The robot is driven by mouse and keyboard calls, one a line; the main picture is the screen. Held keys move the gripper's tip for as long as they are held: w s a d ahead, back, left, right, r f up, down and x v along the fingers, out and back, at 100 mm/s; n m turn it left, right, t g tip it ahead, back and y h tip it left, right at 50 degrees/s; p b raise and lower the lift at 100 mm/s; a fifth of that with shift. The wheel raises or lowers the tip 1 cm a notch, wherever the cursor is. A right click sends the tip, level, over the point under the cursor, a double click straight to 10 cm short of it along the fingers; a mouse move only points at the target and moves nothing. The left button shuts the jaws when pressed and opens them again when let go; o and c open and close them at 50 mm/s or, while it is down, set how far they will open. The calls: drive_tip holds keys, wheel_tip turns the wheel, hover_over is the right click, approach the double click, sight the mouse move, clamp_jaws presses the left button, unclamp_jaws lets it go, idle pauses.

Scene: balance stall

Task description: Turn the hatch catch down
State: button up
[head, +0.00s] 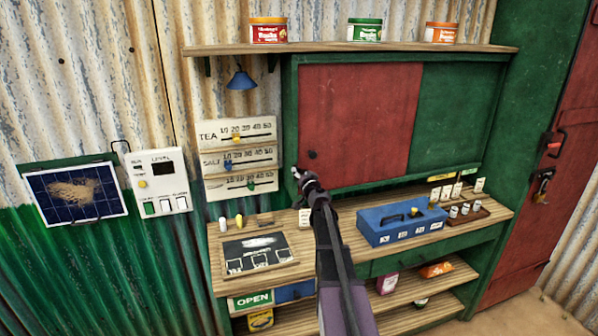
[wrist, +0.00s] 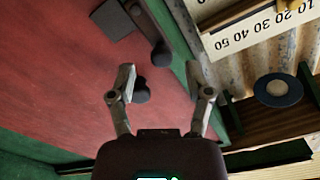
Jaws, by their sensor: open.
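The hatch is a red sliding panel (head: 350,115) in a green frame, and it also fills much of the wrist view (wrist: 60,70). A dark catch, a square plate with a rounded bar (wrist: 150,28), shows at the top of the wrist view beside the panel's edge. The bar's end lies just beyond the gap between my fingertips. My gripper (wrist: 160,70) is open, with nothing held. A round black knob (wrist: 142,92) on the panel shows beside the left finger. In the head view my gripper (head: 298,174) is at the panel's lower left corner and hides the catch.
Slider scales (head: 238,158) and a blue lamp (head: 240,80) are left of the hatch. Below, the counter (head: 350,222) holds a blue balance box (head: 385,228), small weights and a slate board (head: 262,252). A shelf with tins (head: 268,30) runs above.

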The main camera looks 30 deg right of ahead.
drive_tip(key=shift+w+d, duration=0.15)
drive_tip(key=shift+w, duration=0.55)
drive_tip(key=shift+w+d, duration=0.15)
drive_tip(key=shift+w, duration=0.55)
